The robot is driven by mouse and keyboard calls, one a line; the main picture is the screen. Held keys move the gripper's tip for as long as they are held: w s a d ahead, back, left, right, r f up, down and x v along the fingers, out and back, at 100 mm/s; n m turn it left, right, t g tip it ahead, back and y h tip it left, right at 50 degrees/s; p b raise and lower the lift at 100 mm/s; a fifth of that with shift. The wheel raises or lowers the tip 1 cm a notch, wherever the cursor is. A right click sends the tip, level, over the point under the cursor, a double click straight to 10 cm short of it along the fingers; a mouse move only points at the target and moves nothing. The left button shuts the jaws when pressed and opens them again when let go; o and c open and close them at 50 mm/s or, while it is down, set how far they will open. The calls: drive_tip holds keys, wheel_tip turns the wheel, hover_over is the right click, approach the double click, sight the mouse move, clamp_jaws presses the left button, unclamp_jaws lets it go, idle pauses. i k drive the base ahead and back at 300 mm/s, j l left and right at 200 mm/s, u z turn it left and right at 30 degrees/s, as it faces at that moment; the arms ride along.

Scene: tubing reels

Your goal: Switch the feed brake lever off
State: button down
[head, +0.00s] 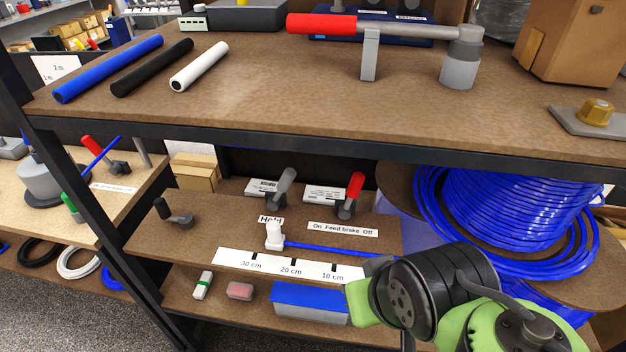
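The feed brake lever (354,188) has a red handle and a dark base. It stands on the middle shelf behind a white label (343,229) reading "On Feed brake Off". The handle points up and leans slightly right in the picture; I cannot tell for sure which end it is set at. My gripper (372,285) is at the lower right, in front of the shelf and below and right of the lever, apart from it. My green and black wrist hides most of it, so its fingers cannot be made out clearly.
A grey lever (284,184) stands left of the red one, by a "Hold" label. A white fitting (274,236) with blue tubing lies behind a ruler strip (290,266). A blue tubing reel (500,210) stands close on the right. The upper shelf (280,95) overhangs the levers.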

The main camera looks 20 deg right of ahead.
sight(357, 179)
drive_tip(key=i+j+u, duration=0.1)
drive_tip(key=u, duration=0.35)
drive_tip(key=i+u, duration=0.2)
drive_tip(key=u, duration=0.25)
drive_tip(key=i+j+u, duration=0.1)
drive_tip(key=u, duration=0.35)
drive_tip(key=i+l+u, duration=0.1)
drive_tip(key=u, duration=0.3)
drive_tip(key=i, duration=0.1)
